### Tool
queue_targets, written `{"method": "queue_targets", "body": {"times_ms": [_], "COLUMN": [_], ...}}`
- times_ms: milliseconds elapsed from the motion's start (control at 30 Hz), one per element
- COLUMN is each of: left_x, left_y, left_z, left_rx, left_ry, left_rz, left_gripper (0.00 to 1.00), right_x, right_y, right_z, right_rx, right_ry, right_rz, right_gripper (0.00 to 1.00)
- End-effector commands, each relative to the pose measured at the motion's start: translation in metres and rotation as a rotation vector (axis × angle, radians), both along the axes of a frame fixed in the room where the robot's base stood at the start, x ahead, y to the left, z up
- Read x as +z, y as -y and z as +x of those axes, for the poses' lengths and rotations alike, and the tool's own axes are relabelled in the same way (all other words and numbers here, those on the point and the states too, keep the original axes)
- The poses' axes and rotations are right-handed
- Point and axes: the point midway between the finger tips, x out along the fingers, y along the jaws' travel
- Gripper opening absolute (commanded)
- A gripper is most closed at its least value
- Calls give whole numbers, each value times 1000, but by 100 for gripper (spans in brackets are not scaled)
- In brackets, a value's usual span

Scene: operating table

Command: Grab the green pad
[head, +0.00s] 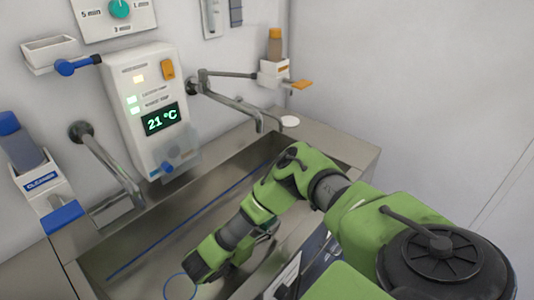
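I cannot make out a green pad in the head view. The only large green surfaces are the shells of my own arm, which comes in from the right and bends down over the sink (225,190). The fingers of my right gripper do not show; the arm's lower end is over the sink's near part. My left gripper is out of view. A small white round disc (290,121) lies on the sink's back right corner.
Two metal taps, the left tap (112,165) and the right tap (235,102), reach over the sink. A white control panel (143,105) reads 21 °C. A blue-lidded cleaner dispenser (40,185) is at left. An orange-capped dispenser (275,70) is at the back right.

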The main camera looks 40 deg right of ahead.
Motion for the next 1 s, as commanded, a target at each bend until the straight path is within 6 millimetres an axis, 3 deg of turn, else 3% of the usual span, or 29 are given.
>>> {"method": "queue_targets", "body": {"times_ms": [33, 200, 567, 1000], "left_x": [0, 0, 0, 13], "left_y": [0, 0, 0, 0], "left_z": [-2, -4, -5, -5], "left_rx": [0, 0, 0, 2], "left_ry": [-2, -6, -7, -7], "left_rz": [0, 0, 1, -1], "left_gripper": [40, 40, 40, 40], "right_x": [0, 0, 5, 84], "right_y": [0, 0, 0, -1], "right_z": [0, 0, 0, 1], "right_rx": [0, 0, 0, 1], "right_ry": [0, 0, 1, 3], "right_rz": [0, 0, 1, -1], "right_gripper": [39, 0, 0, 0]}}
